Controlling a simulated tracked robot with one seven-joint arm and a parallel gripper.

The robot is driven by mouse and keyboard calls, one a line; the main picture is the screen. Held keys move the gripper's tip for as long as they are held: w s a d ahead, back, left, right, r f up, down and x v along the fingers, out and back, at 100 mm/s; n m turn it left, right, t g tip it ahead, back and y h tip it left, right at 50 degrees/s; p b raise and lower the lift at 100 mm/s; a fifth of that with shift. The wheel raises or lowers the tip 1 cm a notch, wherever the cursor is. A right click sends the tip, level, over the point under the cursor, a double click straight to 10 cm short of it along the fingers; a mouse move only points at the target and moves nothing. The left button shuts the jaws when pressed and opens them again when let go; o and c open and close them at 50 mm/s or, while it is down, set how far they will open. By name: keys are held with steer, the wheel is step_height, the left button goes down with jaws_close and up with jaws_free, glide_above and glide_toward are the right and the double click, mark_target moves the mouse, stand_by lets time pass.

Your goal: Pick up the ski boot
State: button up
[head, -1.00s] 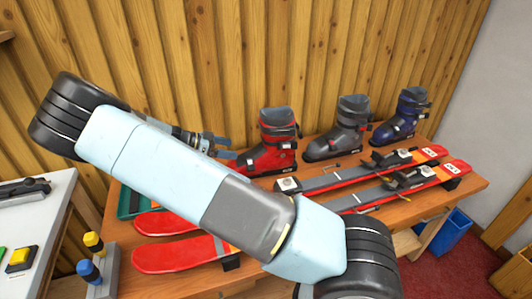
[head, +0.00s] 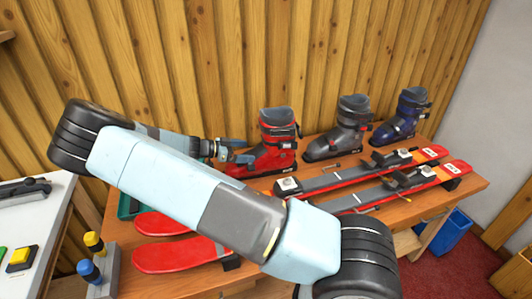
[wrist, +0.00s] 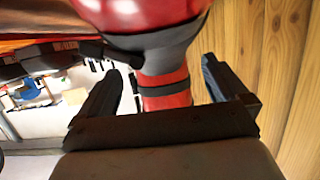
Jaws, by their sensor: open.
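Three ski boots stand in a row at the back of the bench: a red one (head: 278,143), a grey one (head: 338,128) and a blue one (head: 402,117). My gripper (head: 248,152) is open at the left side of the red boot, close to it. In the wrist view the red boot (wrist: 165,88) shows between my two open fingers, its cuff crossed by a dark band. I cannot tell whether either finger touches it. My forearm crosses the front of the bench.
Red skis with bindings (head: 400,182) lie on the wooden bench (head: 410,212) in front of the boots. The wood-panelled wall (head: 230,60) is close behind. A grey side table (head: 38,222) is at left, and a blue bin (head: 447,232) is on the floor at right.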

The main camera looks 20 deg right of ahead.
mark_target(253, 151)
steer(key=shift+x, duration=2.6)
steer(key=shift+c, duration=0.3)
steer(key=shift+r, duration=0.1)
steer(key=c, duration=1.6)
